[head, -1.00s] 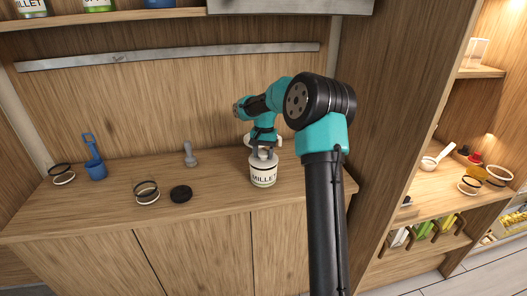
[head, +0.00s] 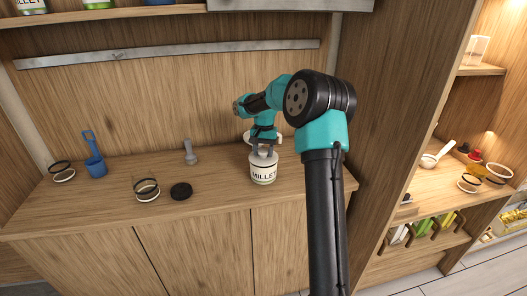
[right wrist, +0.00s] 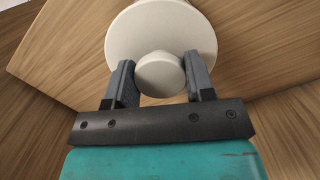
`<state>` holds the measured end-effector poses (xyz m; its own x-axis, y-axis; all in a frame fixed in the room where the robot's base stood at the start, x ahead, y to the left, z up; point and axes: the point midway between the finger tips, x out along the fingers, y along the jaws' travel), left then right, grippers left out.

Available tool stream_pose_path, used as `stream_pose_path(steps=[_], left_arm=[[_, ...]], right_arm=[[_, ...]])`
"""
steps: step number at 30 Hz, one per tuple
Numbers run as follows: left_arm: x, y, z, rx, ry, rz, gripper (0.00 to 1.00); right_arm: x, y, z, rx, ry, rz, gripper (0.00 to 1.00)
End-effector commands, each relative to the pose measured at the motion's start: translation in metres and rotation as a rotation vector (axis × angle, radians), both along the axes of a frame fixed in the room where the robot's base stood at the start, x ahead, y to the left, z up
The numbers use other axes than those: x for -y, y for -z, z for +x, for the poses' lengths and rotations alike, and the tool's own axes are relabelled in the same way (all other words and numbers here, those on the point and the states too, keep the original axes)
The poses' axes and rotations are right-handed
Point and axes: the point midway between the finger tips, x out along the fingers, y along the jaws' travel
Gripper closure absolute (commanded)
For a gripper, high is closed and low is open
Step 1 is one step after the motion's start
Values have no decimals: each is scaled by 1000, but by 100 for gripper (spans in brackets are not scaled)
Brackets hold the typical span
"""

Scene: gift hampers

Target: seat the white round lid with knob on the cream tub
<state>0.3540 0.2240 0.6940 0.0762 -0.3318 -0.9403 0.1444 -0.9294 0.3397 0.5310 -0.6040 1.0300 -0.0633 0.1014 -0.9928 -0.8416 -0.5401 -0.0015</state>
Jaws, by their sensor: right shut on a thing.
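The cream tub (head: 263,174), labelled MILLET, stands upright on the wooden counter. The white round lid (head: 264,157) is at the tub's mouth in the head view; I cannot tell whether it is fully seated. In the right wrist view the lid (right wrist: 122,40) shows as a pale disc with its round knob (right wrist: 160,74) between the fingers. My right gripper (right wrist: 160,85) is shut on the knob, pointing down from above the tub; it also shows in the head view (head: 264,149). The lid hides the tub in the wrist view. My left gripper is not in view.
A black round lid (head: 181,190) and a clamp-ring stack (head: 146,190) lie left of the tub. A grey pestle-like tool (head: 190,153) and a blue scoop (head: 95,162) stand farther left. A wooden cabinet side (head: 400,100) rises on the right.

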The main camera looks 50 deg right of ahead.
Motion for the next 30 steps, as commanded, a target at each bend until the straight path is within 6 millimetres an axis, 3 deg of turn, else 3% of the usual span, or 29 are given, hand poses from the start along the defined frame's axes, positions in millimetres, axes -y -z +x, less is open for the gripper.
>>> stream_pose_path(steps=[30], left_arm=[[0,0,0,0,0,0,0]], right_arm=[[0,7,0,0,0,0,73]])
